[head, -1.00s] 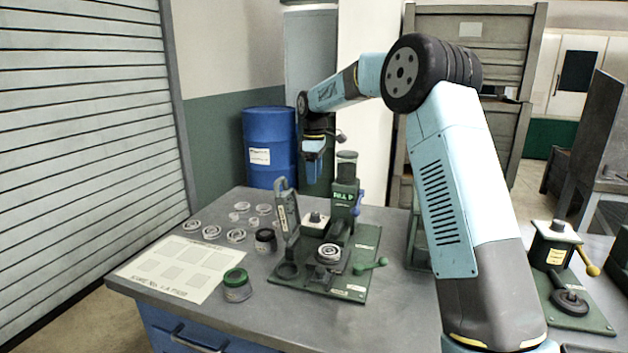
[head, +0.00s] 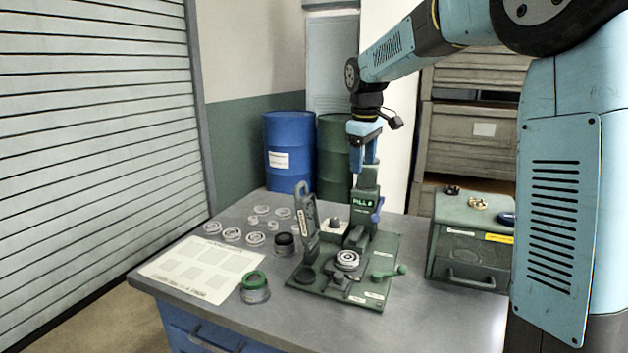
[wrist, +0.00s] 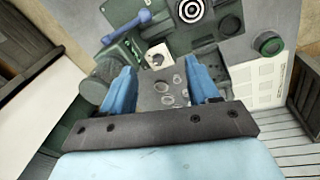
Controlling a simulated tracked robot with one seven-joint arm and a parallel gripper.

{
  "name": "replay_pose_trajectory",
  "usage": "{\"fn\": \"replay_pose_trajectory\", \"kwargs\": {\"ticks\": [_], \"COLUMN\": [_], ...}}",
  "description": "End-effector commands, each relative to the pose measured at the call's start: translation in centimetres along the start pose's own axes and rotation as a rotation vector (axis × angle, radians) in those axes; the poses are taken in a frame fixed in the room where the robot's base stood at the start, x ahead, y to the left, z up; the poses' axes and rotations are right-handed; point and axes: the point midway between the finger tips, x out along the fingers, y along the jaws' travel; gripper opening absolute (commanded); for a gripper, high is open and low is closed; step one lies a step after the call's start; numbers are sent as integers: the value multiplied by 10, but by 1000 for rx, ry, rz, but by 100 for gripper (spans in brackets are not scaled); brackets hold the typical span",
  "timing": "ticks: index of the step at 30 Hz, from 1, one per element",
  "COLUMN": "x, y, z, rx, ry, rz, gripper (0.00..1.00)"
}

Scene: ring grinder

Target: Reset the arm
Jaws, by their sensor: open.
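My arm reaches in from the right in the head view, and my gripper (head: 364,158) hangs downward above the back of the grinder station. In the wrist view my gripper (wrist: 162,88) has its two blue fingers well apart with nothing between them. The grinder (head: 362,212), on a green base plate with a blue handle, stands below and in front of the gripper. A ring-patterned disc (head: 347,260) sits on its front part; the disc also shows at the top of the wrist view (wrist: 190,10).
Several clear ring pieces (head: 255,238) lie on the grey table beside a marked sheet (head: 190,272). A green-topped jar (head: 254,285) and a dark-topped jar (head: 284,243) stand nearby. A green drawer box (head: 470,245) is at right. Blue (head: 289,150) and green drums stand behind the table.

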Motion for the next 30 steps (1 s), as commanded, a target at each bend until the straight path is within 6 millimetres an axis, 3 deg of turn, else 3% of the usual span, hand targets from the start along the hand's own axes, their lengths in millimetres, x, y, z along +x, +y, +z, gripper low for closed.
{"fn": "replay_pose_trajectory", "kwargs": {"ticks": [6, 15, 23, 30], "x": [-31, -53, -54, -42], "y": [-29, -74, -116, -158], "z": [59, 138, 204, 260], "rx": [150, 363, 551, 723], "ry": [37, 103, 176, 252], "rz": [49, 96, 118, 122], "gripper": [60, 60, 60, 60]}}
